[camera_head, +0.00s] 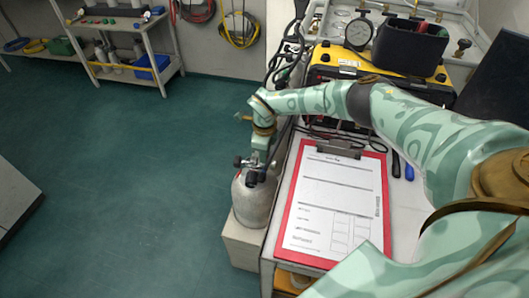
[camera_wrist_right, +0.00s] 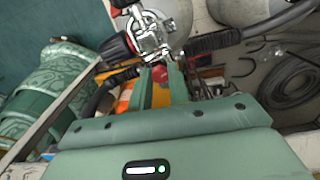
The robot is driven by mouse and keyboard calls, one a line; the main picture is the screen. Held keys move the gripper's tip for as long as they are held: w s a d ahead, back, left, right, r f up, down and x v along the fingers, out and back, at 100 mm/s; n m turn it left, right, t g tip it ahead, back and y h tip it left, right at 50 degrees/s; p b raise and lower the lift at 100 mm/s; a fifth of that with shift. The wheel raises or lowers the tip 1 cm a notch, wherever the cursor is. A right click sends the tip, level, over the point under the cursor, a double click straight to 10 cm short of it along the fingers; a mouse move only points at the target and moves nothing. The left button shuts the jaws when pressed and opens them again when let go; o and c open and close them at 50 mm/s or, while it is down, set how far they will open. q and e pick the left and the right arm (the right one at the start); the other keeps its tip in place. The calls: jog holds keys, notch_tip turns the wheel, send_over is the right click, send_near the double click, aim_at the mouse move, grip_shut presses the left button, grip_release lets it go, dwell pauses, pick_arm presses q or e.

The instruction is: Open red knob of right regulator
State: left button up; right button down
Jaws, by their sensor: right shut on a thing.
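A pale grey cylinder (camera_head: 255,203) stands upright left of the bench, with a dark valve or regulator fitting (camera_head: 253,179) on top. My right gripper (camera_head: 256,168) reaches down over this fitting, and the arm hides part of it. In the right wrist view, a red knob (camera_wrist_right: 160,73) shows between the tips of my right gripper (camera_wrist_right: 160,82), which is shut on it. A silver metal fitting (camera_wrist_right: 150,32) with a black-and-red knob (camera_wrist_right: 113,47) is just beyond the fingers. My left gripper is not in view.
A red clipboard (camera_head: 283,216) with a form lies on the bench beside the cylinder. A yellow case (camera_head: 322,72), a pressure gauge (camera_head: 359,32), a black bin (camera_head: 409,48) and hoses crowd the back. Open green floor (camera_head: 130,190) lies to the left.

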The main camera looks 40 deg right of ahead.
jog(key=shift+n, duration=0.4)
jog(key=c, duration=1.6)
grip_release()
notch_tip(320, 180, up, 16)
jog(key=p, duration=0.5)
jog(key=shift+r, duration=0.15)
